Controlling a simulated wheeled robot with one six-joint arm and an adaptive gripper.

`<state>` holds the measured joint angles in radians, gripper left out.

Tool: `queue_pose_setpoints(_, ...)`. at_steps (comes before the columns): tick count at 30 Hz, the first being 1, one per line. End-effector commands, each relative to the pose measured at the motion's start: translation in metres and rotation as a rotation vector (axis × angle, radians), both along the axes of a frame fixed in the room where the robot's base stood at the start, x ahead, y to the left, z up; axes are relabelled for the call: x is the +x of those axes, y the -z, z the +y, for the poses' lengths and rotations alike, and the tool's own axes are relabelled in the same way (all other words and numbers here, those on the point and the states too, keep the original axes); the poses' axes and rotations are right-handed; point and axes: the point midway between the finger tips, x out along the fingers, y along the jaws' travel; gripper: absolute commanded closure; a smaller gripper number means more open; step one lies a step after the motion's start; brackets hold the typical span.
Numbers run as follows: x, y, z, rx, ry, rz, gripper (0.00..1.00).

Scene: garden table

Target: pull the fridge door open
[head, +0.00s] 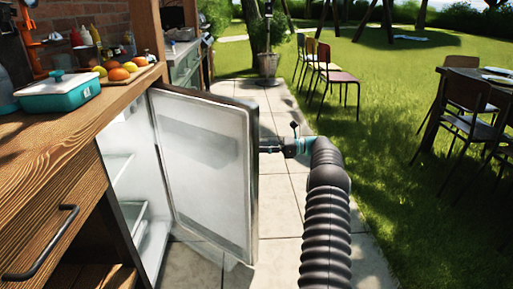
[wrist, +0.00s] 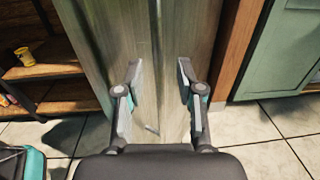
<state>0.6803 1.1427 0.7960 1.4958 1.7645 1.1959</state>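The fridge door (head: 205,165) stands wide open in the head view, its white inner side facing me. The fridge interior (head: 125,170) with its shelves shows to its left. My gripper (head: 267,148) is at the outer side of the door, near its right edge. The handle is hidden in the head view.
A wooden counter (head: 60,130) with a teal dish (head: 60,92) and a fruit board (head: 125,82) is at the left. Chairs (head: 335,78) stand on the grass at the back. Paving (head: 280,195) is clear around the door; a table (head: 485,80) is at the right.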

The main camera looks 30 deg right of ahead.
Motion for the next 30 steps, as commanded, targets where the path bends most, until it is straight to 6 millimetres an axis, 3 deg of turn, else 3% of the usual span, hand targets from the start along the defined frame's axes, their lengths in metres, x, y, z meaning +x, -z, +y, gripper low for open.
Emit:
queue_pose_setpoints(6,-0.020,0.001,-0.042,0.000,0.002,-0.001,0.63)
queue_pose_setpoints(12,-0.034,0.001,-0.067,0.000,-0.001,-0.001,0.63)
queue_pose_setpoints(18,-0.040,0.000,-0.079,0.000,-0.001,0.000,0.63)
queue_pose_setpoints(27,-0.041,0.000,-0.080,0.000,-0.002,0.000,0.63)
queue_pose_setpoints(30,-0.040,0.000,-0.080,-0.006,0.000,-0.007,0.88)
